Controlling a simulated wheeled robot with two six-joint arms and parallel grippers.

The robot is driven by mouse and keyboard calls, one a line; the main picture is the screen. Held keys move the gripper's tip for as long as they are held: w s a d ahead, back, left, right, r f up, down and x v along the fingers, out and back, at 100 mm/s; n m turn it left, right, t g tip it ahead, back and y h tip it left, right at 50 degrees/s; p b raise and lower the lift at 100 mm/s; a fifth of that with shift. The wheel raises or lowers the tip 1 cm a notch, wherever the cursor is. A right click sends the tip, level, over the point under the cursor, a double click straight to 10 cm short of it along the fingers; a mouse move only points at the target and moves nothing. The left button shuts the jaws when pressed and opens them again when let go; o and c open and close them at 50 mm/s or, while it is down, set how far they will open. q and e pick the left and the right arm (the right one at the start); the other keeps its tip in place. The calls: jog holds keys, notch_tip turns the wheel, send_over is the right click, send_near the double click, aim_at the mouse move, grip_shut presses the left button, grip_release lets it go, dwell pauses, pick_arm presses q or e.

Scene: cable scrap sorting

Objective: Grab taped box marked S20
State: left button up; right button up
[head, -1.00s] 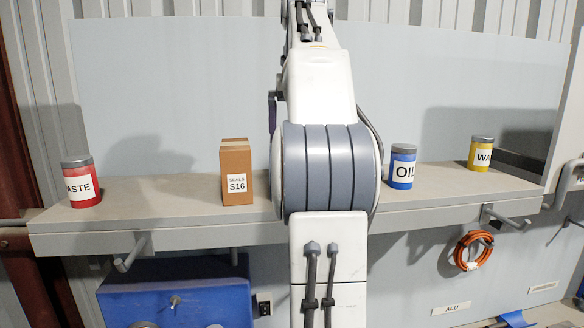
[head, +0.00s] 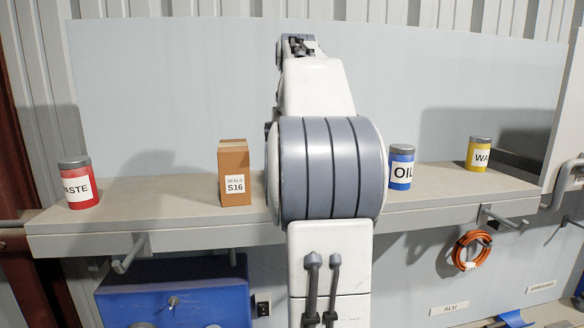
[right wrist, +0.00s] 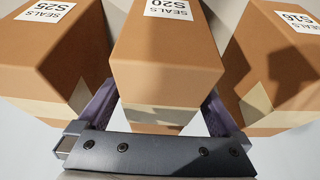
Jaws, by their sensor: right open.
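The brown S20 box (right wrist: 165,62) stands in the middle of the right wrist view, its label upside down there and a pale tape strip on its near side. My right gripper (right wrist: 162,98) is open, with one finger on each side of this box. Whether the fingers touch it I cannot tell. In the head view the S20 box is not visible; my arm covers the middle of the shelf. My left gripper is not in view.
The S16 box (head: 234,172) and S25 box (right wrist: 50,45) flank S20 closely. The shelf (head: 130,215) also holds a red can (head: 78,184), a blue OIL can (head: 401,168) and a yellow can (head: 479,154). An orange cable coil (head: 472,250) hangs below.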

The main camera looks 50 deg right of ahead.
jog(key=shift+f, duration=0.25)
dwell(0.3)
jog(key=c, duration=1.5)
grip_shut()
jog(key=shift+r, duration=0.15)
